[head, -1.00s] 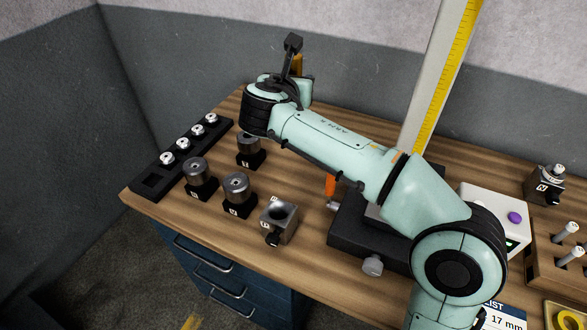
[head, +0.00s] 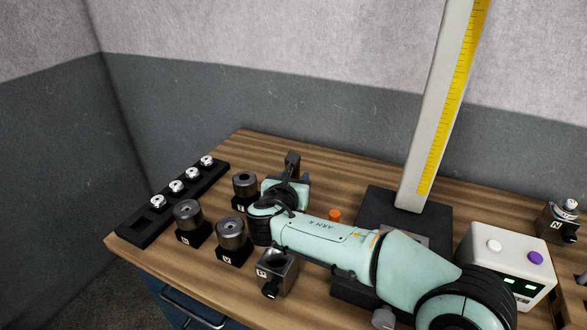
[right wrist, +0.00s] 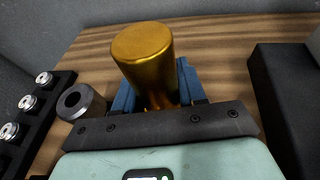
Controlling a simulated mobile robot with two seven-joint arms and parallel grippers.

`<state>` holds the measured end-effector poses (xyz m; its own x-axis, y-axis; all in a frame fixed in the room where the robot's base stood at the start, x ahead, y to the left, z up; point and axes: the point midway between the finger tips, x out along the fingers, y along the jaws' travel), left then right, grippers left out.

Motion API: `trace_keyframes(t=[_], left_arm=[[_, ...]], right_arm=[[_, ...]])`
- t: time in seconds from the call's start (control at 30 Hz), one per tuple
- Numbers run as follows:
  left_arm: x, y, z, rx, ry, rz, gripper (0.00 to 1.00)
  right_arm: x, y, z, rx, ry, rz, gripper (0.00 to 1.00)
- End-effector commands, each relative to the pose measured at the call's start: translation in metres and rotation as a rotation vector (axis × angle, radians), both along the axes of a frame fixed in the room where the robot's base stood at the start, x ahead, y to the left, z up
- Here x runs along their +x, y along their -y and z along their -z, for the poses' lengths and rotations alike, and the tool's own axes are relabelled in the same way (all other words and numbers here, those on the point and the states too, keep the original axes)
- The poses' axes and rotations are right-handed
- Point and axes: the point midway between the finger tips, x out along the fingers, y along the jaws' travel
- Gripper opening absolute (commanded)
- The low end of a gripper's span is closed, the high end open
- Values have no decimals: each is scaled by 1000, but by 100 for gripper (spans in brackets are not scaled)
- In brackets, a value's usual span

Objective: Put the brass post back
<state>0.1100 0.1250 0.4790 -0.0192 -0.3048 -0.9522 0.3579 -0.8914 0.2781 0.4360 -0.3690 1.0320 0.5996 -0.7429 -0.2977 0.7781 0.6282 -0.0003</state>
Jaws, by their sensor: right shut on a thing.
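The brass post (right wrist: 145,60) is a gold cylinder in the right wrist view, between the blue fingers of my right gripper (right wrist: 155,95). The gripper is shut on it, and the post's round top faces the camera. In the head view my right gripper (head: 300,181) is low over the table's back part, just right of a dark cylinder on a black base (head: 244,186). The post is hidden there behind my wrist. My left gripper is not in view.
Two more dark cylinders (head: 188,218) (head: 231,236) stand on bases at left. A black rack (head: 145,236) holds several silver knobs. A height column (head: 432,120), an orange-topped object (head: 334,215) and a button box (head: 510,262) are to the right.

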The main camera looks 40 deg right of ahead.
Motion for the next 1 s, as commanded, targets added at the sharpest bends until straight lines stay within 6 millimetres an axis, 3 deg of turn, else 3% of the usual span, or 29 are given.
trace_keyframes(t=[0.17, 0.43, 0.97, 1.0], left_arm=[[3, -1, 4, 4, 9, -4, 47], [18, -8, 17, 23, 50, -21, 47], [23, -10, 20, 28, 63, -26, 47], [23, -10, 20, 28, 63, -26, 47]], right_arm=[[0, 1, 5, -5, 10, -1, 0], [0, 0, 38, -4, 9, -1, 0], [0, 0, 45, -4, 10, 0, 0], [0, 0, 49, -1, 1, -1, 53]])
